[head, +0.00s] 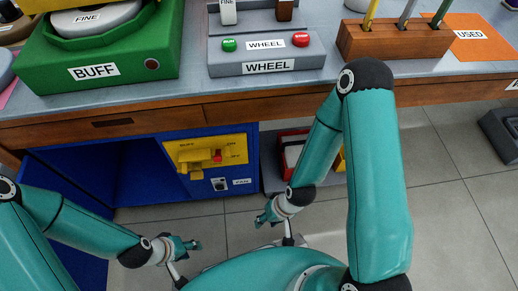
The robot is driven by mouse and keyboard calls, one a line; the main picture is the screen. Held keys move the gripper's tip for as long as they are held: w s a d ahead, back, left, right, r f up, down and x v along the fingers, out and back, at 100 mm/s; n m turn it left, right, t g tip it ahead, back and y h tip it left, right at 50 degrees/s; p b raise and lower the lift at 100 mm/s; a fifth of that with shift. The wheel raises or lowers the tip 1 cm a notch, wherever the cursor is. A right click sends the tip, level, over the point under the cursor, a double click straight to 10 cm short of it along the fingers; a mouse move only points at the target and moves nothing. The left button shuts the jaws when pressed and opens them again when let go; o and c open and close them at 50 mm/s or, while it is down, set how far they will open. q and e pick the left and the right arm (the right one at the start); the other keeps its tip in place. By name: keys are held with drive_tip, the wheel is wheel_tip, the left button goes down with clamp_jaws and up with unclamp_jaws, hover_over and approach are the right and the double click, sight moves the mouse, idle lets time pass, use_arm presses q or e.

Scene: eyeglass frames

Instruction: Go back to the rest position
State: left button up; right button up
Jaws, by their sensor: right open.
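My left gripper (190,247) is low in the lower left of the head view, at the end of its teal arm, over the grey tiled floor. It is small in the picture, and I cannot tell whether its fingers are open or shut. My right gripper (263,219) hangs low near the middle, in front of the workbench (230,112) and below its top. It is open, and I see nothing in it. Both grippers are apart from the bench.
On the bench stand a green BUFF unit (115,72), a grey WHEEL unit (265,68) and a wooden tool block (395,41). An orange USED mat (480,38) lies at right. Below is a blue cabinet (150,170) with a yellow panel (205,153).

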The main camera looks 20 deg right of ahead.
wheel_tip(320, 180, up, 31)
drive_tip(key=p, duration=3)
